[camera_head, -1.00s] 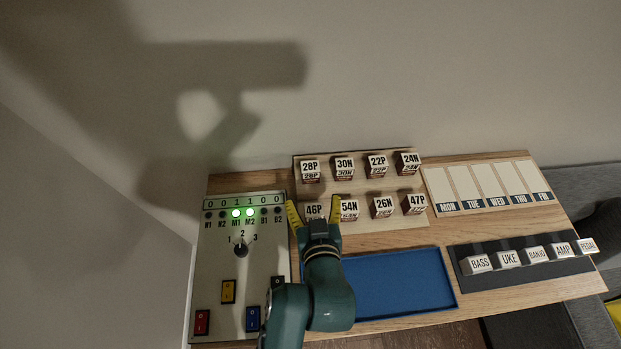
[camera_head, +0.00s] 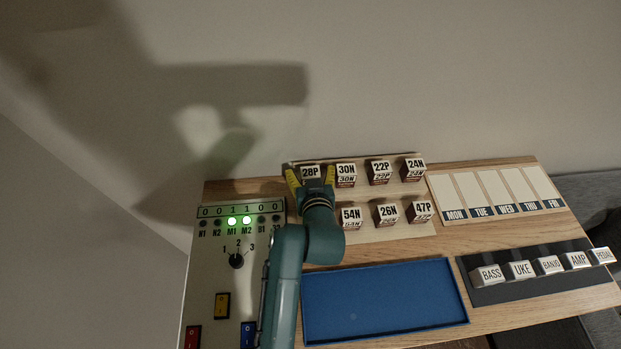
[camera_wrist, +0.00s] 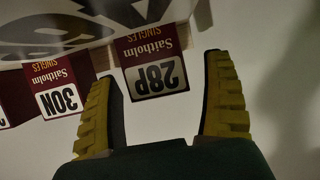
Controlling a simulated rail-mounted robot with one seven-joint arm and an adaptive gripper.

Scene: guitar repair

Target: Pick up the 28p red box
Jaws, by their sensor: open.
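The 28P box (camera_head: 310,172) stands at the left end of the back row on the board. In the head view my gripper (camera_head: 311,175) is at it, with yellow fingers on its left and right; its lower part is hidden. In the wrist view the 28P box (camera_wrist: 152,62) shows a dark red side and a white label, upside down. It lies ahead, between the lines of my two open fingers (camera_wrist: 165,100), nearer the left one. I cannot tell whether a finger touches it. My gripper is open.
The 30N box (camera_head: 346,174) stands just right of 28P, close to my finger. It also shows in the wrist view (camera_wrist: 60,92). Boxes 22P (camera_head: 381,171) and 54N (camera_head: 351,216) are nearby. The blue tray (camera_head: 385,300) is empty. A switch panel (camera_head: 215,265) stands at the left.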

